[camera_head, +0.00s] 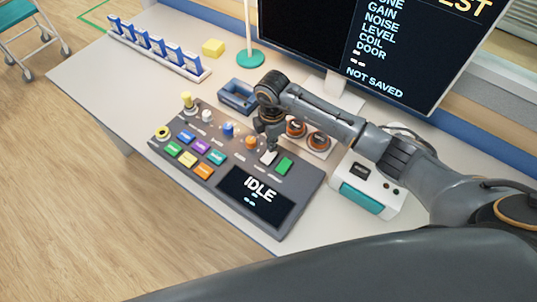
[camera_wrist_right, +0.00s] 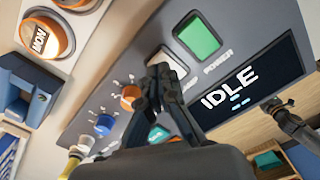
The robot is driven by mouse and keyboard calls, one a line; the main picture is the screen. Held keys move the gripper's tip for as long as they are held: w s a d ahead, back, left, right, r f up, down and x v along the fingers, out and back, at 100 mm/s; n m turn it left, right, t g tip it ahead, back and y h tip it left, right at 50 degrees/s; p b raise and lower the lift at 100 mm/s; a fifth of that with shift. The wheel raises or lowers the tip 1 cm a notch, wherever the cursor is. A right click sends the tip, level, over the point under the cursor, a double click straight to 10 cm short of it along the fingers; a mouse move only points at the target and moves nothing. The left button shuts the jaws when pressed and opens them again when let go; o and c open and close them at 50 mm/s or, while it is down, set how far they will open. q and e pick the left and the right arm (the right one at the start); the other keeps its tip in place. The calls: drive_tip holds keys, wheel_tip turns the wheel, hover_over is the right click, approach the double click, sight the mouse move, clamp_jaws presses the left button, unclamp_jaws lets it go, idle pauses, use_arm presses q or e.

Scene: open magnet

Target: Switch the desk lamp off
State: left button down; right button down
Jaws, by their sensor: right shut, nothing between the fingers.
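The lamp's teal round base and thin white pole (camera_head: 250,58) stand at the back of the desk; its top is out of view. A dark control console (camera_head: 228,178) lies below my right gripper (camera_head: 270,146). The right gripper is shut and empty, with its tips close to a white rocker switch (camera_head: 268,157) beside a green one (camera_head: 285,165). In the wrist view the fingers (camera_wrist_right: 160,66) partly cover the white rocker; I cannot tell whether they touch it. A dark jointed part (camera_wrist_right: 285,116) at the right looks like my left gripper, its jaws unclear.
The console has coloured buttons, knobs and a screen reading IDLE (camera_head: 257,193). Round orange-brown buttons (camera_head: 318,141) and a white-teal device (camera_head: 366,188) stand right of it.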

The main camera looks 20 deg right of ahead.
drive_tip(key=shift+f+b, duration=0.75)
drive_tip(key=shift+f, duration=0.3)
idle(0.7)
drive_tip(key=shift+r, duration=0.15)
wheel_tip(320, 180, up, 7)
drive_tip(key=p, duration=0.6)
idle(0.6)
